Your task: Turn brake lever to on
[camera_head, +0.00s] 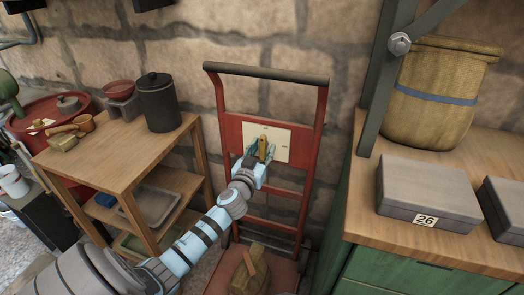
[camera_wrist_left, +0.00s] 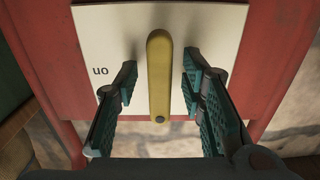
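The brake lever is a yellow bar (camera_head: 263,146) on a pale plate (camera_head: 283,145) fixed to a red upright hand cart (camera_head: 231,130). In the left wrist view the lever (camera_wrist_left: 159,75) stands straight up and down on the plate (camera_wrist_left: 222,32). An upside-down "on" label (camera_wrist_left: 100,71) is on the plate to the left of the lever there. My left gripper (camera_head: 257,160) is at the lever; in the left wrist view its teal fingers (camera_wrist_left: 159,84) are open, one on each side, with a gap to the lever on both sides. My right gripper is not in view.
A wooden shelf table (camera_head: 119,143) with a dark pot (camera_head: 158,102) stands left of the cart. A green bench (camera_head: 420,236) with a grey box marked 26 (camera_head: 426,188) and a woven basket (camera_head: 437,85) stands right. A stone wall is behind.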

